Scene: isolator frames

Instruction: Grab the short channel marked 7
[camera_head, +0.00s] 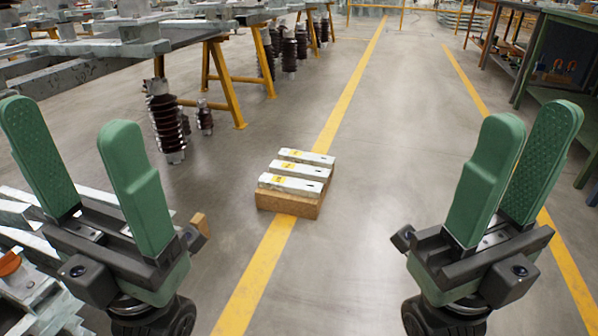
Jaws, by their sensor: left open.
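Several short pale metal channels (300,170) lie side by side across a brown wooden block (289,203) on the floor, ahead of me in the middle of the head view. Each bears a yellow label near its left end, too small to read, so I cannot tell which is marked 7. My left gripper (80,148) is open and empty, at the left and nearer to me than the block. My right gripper (522,145) is at the right, empty, its two green fingers apart. Both grippers are well apart from the channels.
Metal frames on yellow trestles (225,85) stand at the upper left, with dark brown ribbed insulators (165,118) near them. More metal parts lie at the lower left by my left gripper. A green workbench (560,60) stands at the upper right. The floor around the block is clear.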

